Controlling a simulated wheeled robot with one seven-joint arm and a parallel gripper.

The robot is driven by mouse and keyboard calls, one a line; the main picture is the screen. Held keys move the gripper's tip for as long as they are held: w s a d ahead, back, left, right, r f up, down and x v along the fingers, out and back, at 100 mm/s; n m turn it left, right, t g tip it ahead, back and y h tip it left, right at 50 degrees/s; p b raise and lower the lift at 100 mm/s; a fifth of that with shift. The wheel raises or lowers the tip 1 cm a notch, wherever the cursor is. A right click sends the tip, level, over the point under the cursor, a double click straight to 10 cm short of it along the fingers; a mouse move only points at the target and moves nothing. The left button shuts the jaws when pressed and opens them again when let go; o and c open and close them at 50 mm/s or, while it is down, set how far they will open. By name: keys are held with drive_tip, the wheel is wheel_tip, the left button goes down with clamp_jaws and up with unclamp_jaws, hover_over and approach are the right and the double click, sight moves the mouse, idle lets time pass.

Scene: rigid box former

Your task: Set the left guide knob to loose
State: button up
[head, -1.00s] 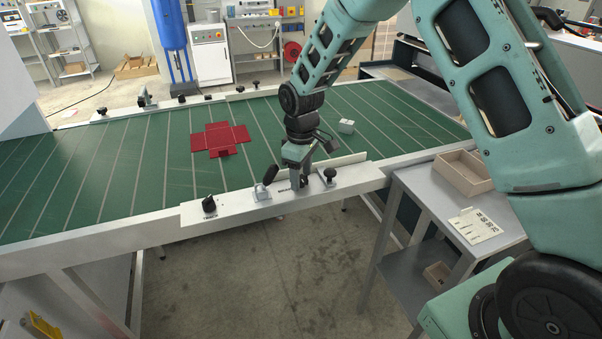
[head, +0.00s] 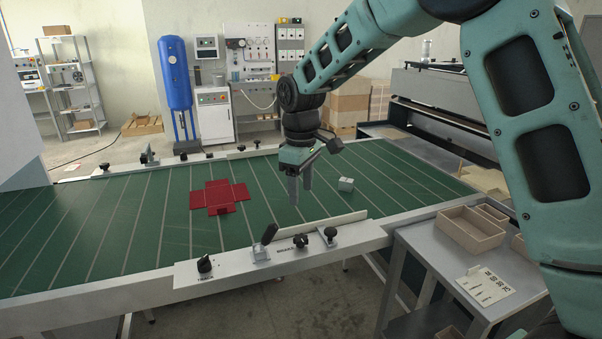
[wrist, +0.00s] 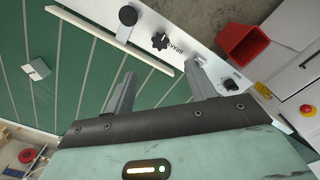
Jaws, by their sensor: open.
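My gripper (head: 300,194) is open and empty, pointing down above the green belt (head: 130,225), behind the near rail. A black star-shaped knob (head: 300,240) sits on the near rail beside a printed label. It also shows in the wrist view (wrist: 160,41), apart from and beyond my open fingers (wrist: 162,73). A round black knob (head: 330,234) is right of it, by the pale guide strip (head: 322,224).
Another black knob (head: 204,265) is at the rail's left end. A red flat box blank (head: 219,197) and a small grey block (head: 346,184) lie on the belt. Several knobs line the far rail. A side table (head: 450,262) with trays stands right.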

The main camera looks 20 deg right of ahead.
drive_tip(key=shift+r, duration=2.15)
